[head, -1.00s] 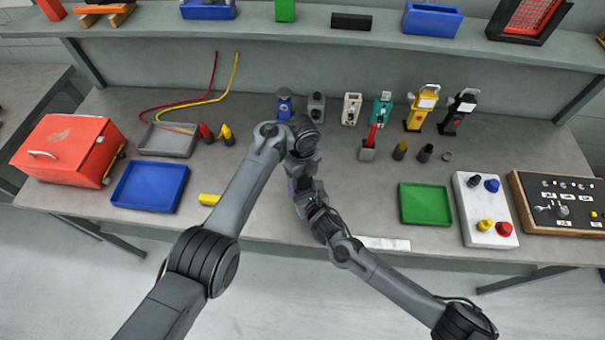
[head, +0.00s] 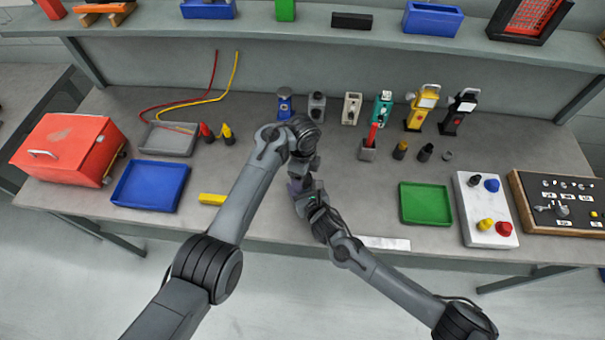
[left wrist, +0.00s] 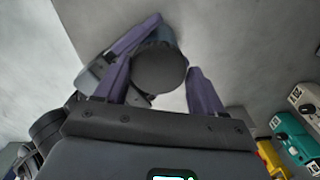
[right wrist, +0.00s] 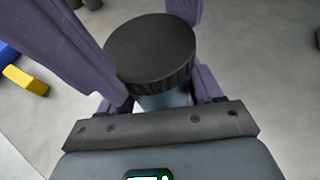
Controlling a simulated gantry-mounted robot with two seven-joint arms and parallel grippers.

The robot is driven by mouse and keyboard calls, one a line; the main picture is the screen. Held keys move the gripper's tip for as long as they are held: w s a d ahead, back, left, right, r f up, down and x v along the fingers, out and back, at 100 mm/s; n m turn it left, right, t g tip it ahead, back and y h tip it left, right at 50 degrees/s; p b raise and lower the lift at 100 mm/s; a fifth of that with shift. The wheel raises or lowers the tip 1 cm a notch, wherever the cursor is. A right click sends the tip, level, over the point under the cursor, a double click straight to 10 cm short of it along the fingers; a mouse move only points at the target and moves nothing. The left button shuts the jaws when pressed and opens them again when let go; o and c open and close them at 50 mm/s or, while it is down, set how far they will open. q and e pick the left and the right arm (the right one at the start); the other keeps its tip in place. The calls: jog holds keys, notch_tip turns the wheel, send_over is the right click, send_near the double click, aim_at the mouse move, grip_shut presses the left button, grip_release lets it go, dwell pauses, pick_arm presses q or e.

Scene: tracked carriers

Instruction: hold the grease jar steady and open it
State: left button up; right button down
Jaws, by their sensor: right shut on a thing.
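The grease jar shows in the right wrist view as a black ribbed lid (right wrist: 150,50) over a blue-grey body (right wrist: 165,99). My right gripper (right wrist: 160,88) is shut on the jar's body below the lid; its fingertips are partly hidden. My left gripper (left wrist: 157,68) is open, with one purple finger on each side of the round black lid (left wrist: 160,72). In the left wrist view a gap shows between the right finger and the lid; the left finger is close beside it. In the head view both grippers meet above the bench's front, and my arms largely hide the jar.
The bench (head: 360,215) has a blue tray (head: 150,186) and yellow block (head: 212,199) at left, and a green tray (head: 425,204) and white board (head: 485,210) at right. Several small devices and bottles stand behind the grippers. A shelf (head: 330,38) spans the back.

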pick_arm(q)
jog(key=o, duration=0.4)
jog(key=shift+c, duration=0.2)
pick_arm(e)
jog(key=shift+s+a, duration=0.15)
jog(key=shift+a, duration=0.1)
jog(key=shift+d, duration=0.15)
jog(key=shift+w+d, duration=0.15)
jog(key=shift+w, duration=0.05)
pick_arm(q)
jog(key=shift+r, duration=2.25)
pick_arm(e)
jog(key=shift+c, duration=0.5)
grip_release()
jog(key=shift+s+r, duration=0.1)
jog(key=shift+s, duration=0.1)
